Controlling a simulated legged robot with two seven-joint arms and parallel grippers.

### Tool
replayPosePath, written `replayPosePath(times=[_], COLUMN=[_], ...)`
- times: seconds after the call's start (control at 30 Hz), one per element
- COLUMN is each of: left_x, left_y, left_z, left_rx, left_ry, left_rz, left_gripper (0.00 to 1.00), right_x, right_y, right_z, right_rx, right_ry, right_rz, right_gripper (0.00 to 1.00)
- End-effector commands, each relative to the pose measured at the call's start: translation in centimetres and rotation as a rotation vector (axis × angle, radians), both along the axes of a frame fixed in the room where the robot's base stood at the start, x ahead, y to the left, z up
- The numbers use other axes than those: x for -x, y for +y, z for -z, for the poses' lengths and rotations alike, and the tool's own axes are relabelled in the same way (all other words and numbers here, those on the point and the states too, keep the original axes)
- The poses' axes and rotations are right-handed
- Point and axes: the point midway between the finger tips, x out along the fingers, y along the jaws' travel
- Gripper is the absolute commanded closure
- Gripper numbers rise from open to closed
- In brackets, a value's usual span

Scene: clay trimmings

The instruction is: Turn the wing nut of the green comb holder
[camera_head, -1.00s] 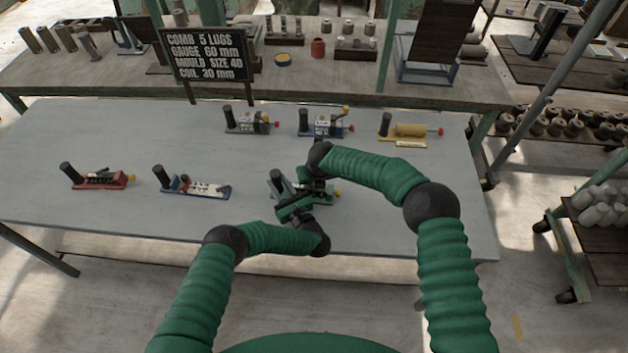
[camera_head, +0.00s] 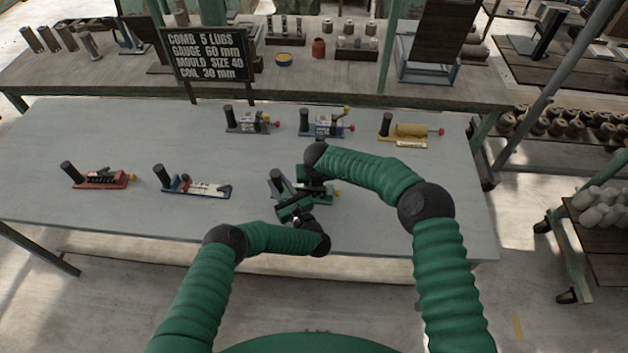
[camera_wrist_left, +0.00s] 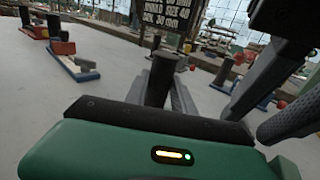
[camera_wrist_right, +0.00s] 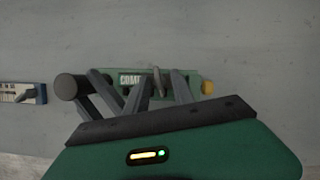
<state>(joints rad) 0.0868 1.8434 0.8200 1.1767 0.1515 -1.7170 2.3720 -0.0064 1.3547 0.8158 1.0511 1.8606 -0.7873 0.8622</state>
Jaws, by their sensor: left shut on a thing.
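The green comb holder (camera_wrist_right: 192,74) lies near the front of the grey table, with a label, a dark post (camera_wrist_right: 70,87) and a yellow end knob (camera_wrist_right: 207,87). It also shows in the head view, partly covered by my grippers. My left gripper (camera_head: 282,190) is shut on the post, which stands between its fingers in the left wrist view (camera_wrist_left: 158,80). The grey wing nut (camera_wrist_right: 157,80) sits upright near the middle of the holder. My right gripper (camera_wrist_right: 160,84) is over it, its fingers apart on both sides of the wing nut.
A red holder (camera_head: 100,181) and a blue holder (camera_head: 200,188) lie to the left. Several more holders, one with a yellow roll (camera_head: 408,130), stand at the back. A sign (camera_head: 207,55) stands behind the table. The table's front middle-left is clear.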

Motion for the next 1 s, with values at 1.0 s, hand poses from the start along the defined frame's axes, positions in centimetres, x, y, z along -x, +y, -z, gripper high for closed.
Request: replayPosePath(times=[1.0], left_x=[0.0], left_y=[-0.1], left_z=[0.1], left_rx=[0.001], left_ry=[0.002], left_rz=[0.002], left_gripper=[1.0], right_x=[4.5], right_y=[-0.7], right_z=[-11.0], right_rx=[0.0], right_ry=[0.001], right_rz=[-0.001], right_gripper=[0.7])
